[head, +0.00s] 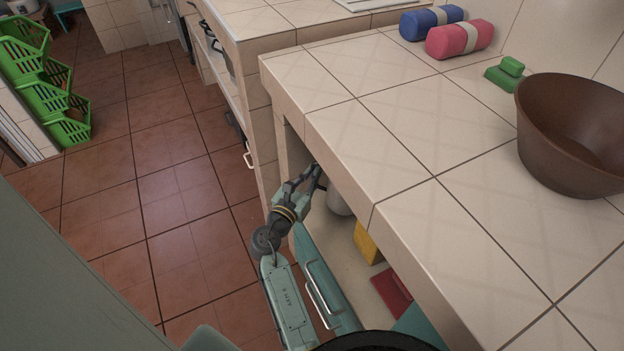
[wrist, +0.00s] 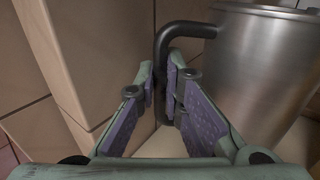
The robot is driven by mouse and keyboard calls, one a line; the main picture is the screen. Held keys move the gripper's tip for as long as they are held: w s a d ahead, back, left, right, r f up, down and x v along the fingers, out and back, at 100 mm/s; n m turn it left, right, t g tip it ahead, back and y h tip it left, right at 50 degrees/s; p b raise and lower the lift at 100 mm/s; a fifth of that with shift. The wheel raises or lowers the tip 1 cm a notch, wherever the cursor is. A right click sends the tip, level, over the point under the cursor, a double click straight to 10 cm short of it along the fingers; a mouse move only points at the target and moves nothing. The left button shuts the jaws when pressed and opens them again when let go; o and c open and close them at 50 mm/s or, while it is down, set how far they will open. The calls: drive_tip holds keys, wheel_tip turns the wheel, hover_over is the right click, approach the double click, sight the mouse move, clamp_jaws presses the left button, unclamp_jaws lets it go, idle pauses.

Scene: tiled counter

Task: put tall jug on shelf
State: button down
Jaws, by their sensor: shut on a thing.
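The tall jug (wrist: 262,75) is a metal cylinder with a dark, bent handle (wrist: 165,50), and it fills the right of the wrist view. In the head view only a grey part of it (head: 339,201) shows below the counter edge; the rest is hidden. My gripper (wrist: 170,95) is shut on the handle, with its purple-padded fingers on either side of the bar. In the head view my gripper (head: 310,180) reaches in under the counter. The pale shelf (head: 325,250) lies below the counter top. I cannot tell whether the jug's base touches it.
A yellow block (head: 368,243) and a red item (head: 390,292) lie on the shelf nearer me. A tiled wall (wrist: 65,60) stands close left of my gripper. The tiled counter top (head: 400,130) overhangs, carrying a brown bowl (head: 575,135) and towel rolls (head: 459,38).

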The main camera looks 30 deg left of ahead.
drive_tip(key=shift+f, duration=1.2)
drive_tip(key=c, duration=2)
unclamp_jaws()
